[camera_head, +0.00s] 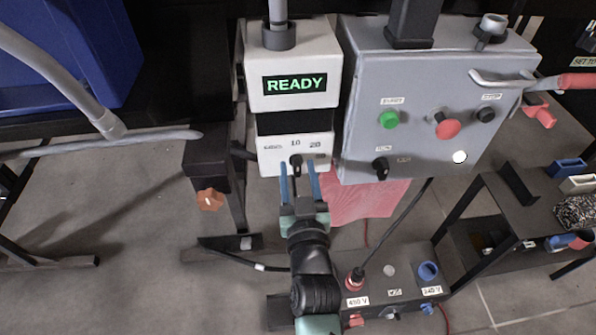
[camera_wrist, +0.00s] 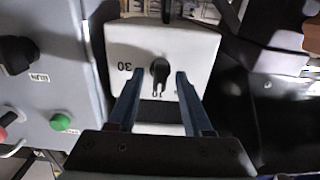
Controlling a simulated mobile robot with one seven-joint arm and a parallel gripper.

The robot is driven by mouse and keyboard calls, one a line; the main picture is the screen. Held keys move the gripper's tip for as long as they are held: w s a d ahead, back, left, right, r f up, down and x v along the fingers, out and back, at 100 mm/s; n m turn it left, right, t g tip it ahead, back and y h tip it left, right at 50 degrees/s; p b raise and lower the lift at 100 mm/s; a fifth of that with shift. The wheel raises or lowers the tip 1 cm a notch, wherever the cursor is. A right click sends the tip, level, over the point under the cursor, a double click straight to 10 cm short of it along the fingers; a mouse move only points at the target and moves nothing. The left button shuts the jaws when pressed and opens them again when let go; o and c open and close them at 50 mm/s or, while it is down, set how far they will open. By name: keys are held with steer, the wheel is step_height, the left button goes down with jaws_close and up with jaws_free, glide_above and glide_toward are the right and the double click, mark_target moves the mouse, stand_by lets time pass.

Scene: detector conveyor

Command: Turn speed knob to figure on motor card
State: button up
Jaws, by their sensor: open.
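The black speed knob (camera_head: 296,160) is on the lower white panel (camera_head: 268,163) under the READY display. The figures 10 and 20 show above it, and 30 shows beside it in the wrist view.
A grey control box (camera_head: 360,95) with a green button (camera_head: 388,119), a red button (camera_head: 447,128) and black knobs stands right of the panel. A red-handled lever (camera_head: 575,83) sticks out from it. A socket box (camera_head: 405,285) with a cable is below. An orange knob (camera_head: 210,200) is left.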

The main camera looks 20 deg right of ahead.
jaws_close()
steer(key=shift+m, duration=0.3)
steer(key=m+p, duration=0.1)
steer(key=m, duration=0.2)
steer(key=shift+d+m+p, duration=0.1)
steer(key=shift+m+p, duration=0.3)
steer(key=shift+m, duration=2.1)
steer(key=shift+s, duration=0.1)
jaws_free()
